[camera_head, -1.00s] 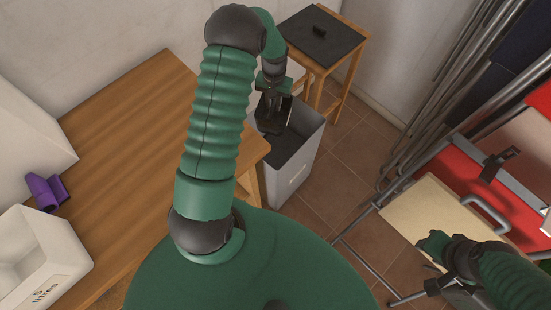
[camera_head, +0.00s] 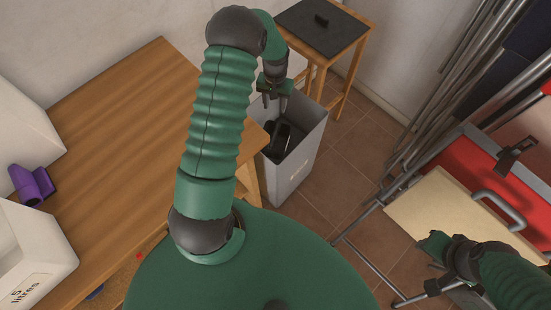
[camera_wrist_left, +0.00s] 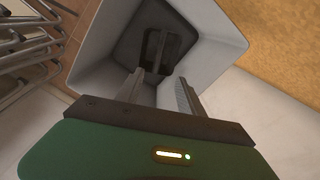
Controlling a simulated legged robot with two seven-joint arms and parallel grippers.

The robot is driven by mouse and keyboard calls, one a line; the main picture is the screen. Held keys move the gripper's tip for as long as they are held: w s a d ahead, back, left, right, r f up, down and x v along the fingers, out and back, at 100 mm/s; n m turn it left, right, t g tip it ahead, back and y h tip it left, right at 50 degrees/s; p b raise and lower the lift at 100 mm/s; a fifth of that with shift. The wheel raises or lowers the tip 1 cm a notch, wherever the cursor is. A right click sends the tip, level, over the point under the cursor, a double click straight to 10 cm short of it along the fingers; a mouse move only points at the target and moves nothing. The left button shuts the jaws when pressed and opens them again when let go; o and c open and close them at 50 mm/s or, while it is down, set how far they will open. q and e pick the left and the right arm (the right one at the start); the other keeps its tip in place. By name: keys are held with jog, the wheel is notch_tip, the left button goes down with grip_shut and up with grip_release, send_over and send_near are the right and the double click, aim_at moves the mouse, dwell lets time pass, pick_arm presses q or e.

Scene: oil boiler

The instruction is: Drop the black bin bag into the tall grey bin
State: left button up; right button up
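The tall grey bin (camera_head: 293,172) stands on the tiled floor past the wooden table's right end; its rim also shows in the left wrist view (camera_wrist_left: 215,35). The black bin bag (camera_head: 280,140) is inside the bin, below the rim; the left wrist view shows a dark shape (camera_wrist_left: 157,52) deep in it. My left gripper (camera_head: 275,101) is above the bin's mouth, pointing down. In the left wrist view its fingers (camera_wrist_left: 160,78) are apart with nothing between them. My right gripper (camera_head: 436,266) is at the lower right, away from the bin; its finger opening is unclear.
A wooden table (camera_head: 120,130) fills the left, with a purple object (camera_head: 32,185) and white containers. A small stool (camera_head: 322,38) with a dark top stands behind the bin. Metal frames, a red panel (camera_head: 480,160) and a pale board (camera_head: 440,215) are on the right.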

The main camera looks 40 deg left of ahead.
pick_arm(q)
notch_tip(320, 180, up, 17)
jog(key=p, duration=0.2)
jog(key=shift+w+f+p, duration=0.15)
jog(key=shift+p, duration=0.15)
